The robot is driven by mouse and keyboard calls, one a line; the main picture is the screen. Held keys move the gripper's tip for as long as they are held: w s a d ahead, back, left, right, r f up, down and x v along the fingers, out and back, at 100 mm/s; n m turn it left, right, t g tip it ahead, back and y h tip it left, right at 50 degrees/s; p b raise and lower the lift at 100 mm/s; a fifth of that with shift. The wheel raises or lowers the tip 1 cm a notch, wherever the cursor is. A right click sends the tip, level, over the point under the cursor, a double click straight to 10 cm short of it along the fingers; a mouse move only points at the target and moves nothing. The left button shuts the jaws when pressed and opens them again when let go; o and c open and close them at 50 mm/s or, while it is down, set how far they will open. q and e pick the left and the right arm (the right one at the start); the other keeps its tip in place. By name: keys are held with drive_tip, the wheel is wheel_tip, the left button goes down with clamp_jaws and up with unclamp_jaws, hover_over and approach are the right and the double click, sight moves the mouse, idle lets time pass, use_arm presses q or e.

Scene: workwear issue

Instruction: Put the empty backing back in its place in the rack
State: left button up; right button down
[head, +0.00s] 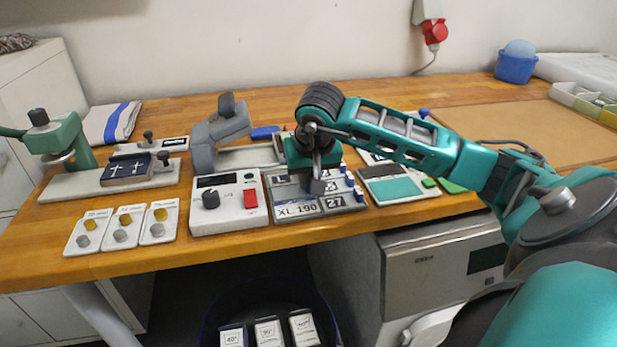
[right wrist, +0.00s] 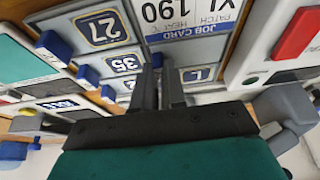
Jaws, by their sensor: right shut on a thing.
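My right gripper (head: 318,186) is low over a grey board (head: 300,214) on the bench and points down. It also shows in the right wrist view (right wrist: 160,78), shut, with a small blue tab (right wrist: 157,60) at its fingertips. This looks like the tab of the backing; the rest of it is hidden or cannot be made out. The board holds a job card (right wrist: 188,25) reading XL 190 and grey plates marked 27 (right wrist: 102,27), 35 (right wrist: 124,64) and L (right wrist: 199,73). Blue tabs stick out beside the plates. I cannot tell which part is the rack.
A white control box (head: 228,218) with a red switch stands left of the board. A teal-and-white pad (head: 394,190) lies to its right. A grey press (head: 221,130) stands behind, a green press (head: 65,137) at far left. The right rear bench is clearer.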

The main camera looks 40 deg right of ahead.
drive_tip(key=shift+f, duration=0.2)
drive_tip(key=c, duration=1.2)
unclamp_jaws()
drive_tip(key=shift+r, duration=0.15)
drive_tip(key=shift+r, duration=0.35)
drive_tip(key=p+v, duration=0.1)
drive_tip(key=v, duration=1)
drive_tip(key=shift+s+a+r, duration=0.1)
drive_tip(key=shift+s+r, duration=0.05)
drive_tip(key=shift+s, duration=0.05)
